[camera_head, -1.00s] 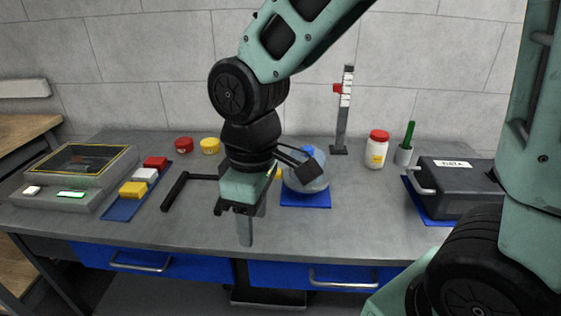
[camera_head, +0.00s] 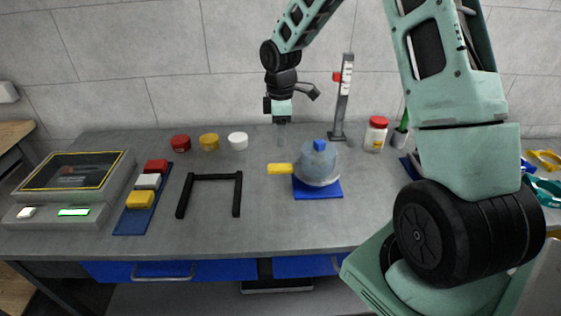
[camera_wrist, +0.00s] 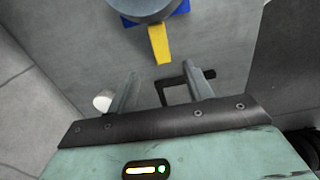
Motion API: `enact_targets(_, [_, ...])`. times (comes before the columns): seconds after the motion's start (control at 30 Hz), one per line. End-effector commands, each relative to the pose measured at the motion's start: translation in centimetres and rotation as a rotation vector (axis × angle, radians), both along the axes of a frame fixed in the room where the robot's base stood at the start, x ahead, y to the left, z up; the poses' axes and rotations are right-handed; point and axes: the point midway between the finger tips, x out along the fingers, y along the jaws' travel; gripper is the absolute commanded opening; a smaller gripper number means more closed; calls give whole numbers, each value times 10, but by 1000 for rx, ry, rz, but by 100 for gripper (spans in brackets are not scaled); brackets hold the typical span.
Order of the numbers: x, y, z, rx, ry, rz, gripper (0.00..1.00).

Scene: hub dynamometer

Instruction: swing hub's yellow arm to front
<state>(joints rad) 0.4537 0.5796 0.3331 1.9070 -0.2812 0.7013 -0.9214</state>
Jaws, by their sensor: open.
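The hub (camera_head: 318,166) is a grey rounded body with a blue cap, standing on a blue base plate (camera_head: 318,192) in the middle of the bench. Its yellow arm (camera_head: 281,169) sticks out to the left in the head view. In the wrist view the yellow arm (camera_wrist: 160,44) points down from the hub (camera_wrist: 150,8) towards the space between my fingers, apart from them. My gripper (camera_head: 281,135) is open and empty, above the back of the bench, behind and left of the hub. Its two fingers also show in the wrist view (camera_wrist: 162,88).
A black U-shaped frame (camera_head: 211,177) lies left of the hub. Red, yellow and white round lids (camera_head: 238,141) stand behind. A blue tray (camera_head: 131,221) with blocks and a grey device (camera_head: 75,182) are at left. A post (camera_head: 342,105) and a jar (camera_head: 376,134) stand right.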

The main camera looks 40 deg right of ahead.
Motion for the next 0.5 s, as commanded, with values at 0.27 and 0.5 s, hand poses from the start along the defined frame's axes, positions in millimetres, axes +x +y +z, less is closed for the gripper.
enact_targets(0.27, [-1, 1, -59, 1, 5, -1, 51])
enact_targets(0.5, [-1, 0, -97, 0, 2, -1, 51])
